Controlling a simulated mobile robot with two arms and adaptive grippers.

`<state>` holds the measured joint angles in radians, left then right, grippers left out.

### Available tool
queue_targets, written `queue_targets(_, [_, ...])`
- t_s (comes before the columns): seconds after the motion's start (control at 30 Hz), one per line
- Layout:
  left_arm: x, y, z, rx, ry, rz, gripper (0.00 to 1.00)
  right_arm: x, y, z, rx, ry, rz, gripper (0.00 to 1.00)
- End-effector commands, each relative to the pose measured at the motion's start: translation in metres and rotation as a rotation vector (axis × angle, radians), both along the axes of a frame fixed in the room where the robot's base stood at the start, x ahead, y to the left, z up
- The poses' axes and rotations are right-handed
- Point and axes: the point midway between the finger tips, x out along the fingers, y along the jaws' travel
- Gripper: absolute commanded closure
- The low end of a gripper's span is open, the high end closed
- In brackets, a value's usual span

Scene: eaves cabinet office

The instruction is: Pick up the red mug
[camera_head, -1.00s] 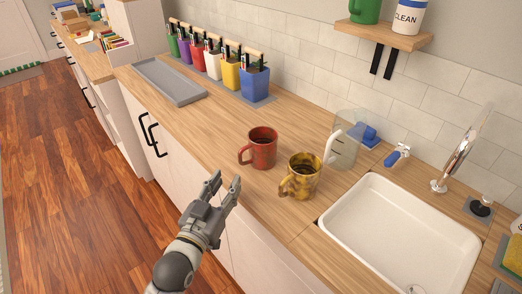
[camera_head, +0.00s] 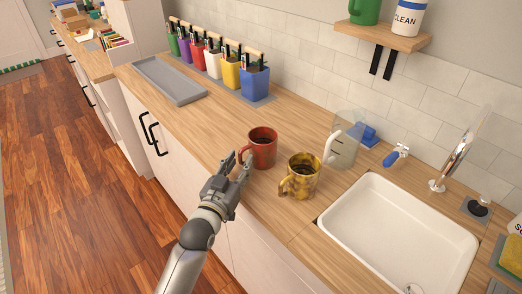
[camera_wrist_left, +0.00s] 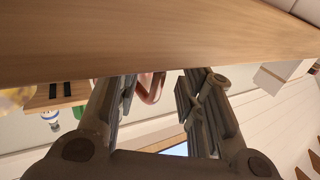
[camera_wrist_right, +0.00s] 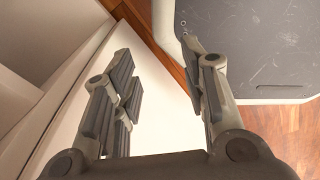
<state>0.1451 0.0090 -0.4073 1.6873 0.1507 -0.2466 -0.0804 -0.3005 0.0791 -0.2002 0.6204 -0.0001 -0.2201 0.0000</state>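The red mug (camera_head: 264,148) stands upright on the wooden counter, its handle towards my left gripper (camera_head: 239,160). The left gripper is open, with its fingertips at the handle. In the left wrist view, a reddish curved part of the red mug (camera_wrist_left: 151,88) shows between the parted fingers of the left gripper (camera_wrist_left: 160,88); I cannot tell whether they touch it. My right gripper (camera_wrist_right: 158,62) is open and empty in the right wrist view, away from the mug; it is outside the head view.
A yellow-brown patterned mug (camera_head: 302,177) stands close right of the red mug, with a clear pitcher (camera_head: 345,146) behind. The white sink (camera_head: 386,237) lies to the right. A grey tray (camera_head: 170,82) and several coloured holders stand farther back. The counter left of the red mug is clear.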

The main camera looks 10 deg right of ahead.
Motion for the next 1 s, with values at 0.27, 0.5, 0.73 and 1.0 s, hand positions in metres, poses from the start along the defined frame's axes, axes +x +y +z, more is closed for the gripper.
queue_targets(0.27, [-0.0002,0.0,-0.0001,0.0,0.0,0.0,0.83,0.0001,0.0042,-0.0002,0.005,0.0,0.0,0.6])
queue_targets(0.5, [-0.0002,0.0003,-0.0004,0.001,0.0,0.0,1.0,0.0003,0.0034,-0.0002,0.004,0.0,0.0,0.6])
queue_targets(0.73, [0.0,0.0004,0.0004,0.001,-0.002,0.001,1.0,0.0003,0.0,-0.0001,0.0,0.0,0.001,0.6])
queue_targets(1.0, [0.0,0.0005,0.0016,0.003,0.001,0.001,1.0,0.0005,-0.0029,-0.0007,-0.003,-0.001,0.0,0.6])
